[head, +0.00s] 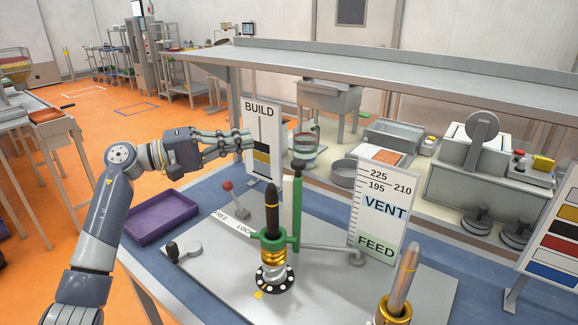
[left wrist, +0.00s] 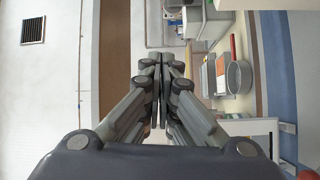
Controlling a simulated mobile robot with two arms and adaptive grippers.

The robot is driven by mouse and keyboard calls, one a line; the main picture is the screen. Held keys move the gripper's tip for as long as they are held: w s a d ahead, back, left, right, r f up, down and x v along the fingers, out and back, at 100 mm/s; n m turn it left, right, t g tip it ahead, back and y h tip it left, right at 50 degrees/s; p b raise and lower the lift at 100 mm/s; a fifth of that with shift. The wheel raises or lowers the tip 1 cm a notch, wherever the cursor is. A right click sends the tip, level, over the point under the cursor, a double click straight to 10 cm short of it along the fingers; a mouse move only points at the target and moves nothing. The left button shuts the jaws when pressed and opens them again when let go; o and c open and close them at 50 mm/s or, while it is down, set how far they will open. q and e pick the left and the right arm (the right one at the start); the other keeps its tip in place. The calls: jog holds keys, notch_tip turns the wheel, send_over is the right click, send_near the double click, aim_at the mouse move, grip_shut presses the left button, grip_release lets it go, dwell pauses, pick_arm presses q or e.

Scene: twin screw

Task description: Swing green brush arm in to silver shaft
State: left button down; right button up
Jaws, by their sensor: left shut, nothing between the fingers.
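A green brush arm (head: 296,215) stands upright beside a dark-tipped shaft (head: 272,210) at the centre of the grey plate. A green bracket (head: 270,238) is at that shaft, above gold and silver rings. A second shaft, silver-bronze (head: 406,275), rises from a gold collar at the lower right. I cannot tell for sure which is the silver shaft. My left gripper (head: 248,138) is shut and empty, in front of the BUILD sign, above and left of the green arm. Its closed fingers fill the middle of the left wrist view (left wrist: 159,75). My right gripper is not in view.
The BUILD sign (head: 263,150) stands behind my left fingers, the VENT/FEED sign (head: 380,215) to the right. A purple tray (head: 162,215) lies left.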

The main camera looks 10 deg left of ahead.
pick_arm(q)
jog(key=w+d+f+p, duration=0.1)
jog(key=d+f+p, duration=0.2)
jog(key=d, duration=0.6)
jog(key=shift+w+d+p, duration=0.35)
jog(key=shift+w+p, duration=0.05)
jog(key=shift+p, duration=0.55)
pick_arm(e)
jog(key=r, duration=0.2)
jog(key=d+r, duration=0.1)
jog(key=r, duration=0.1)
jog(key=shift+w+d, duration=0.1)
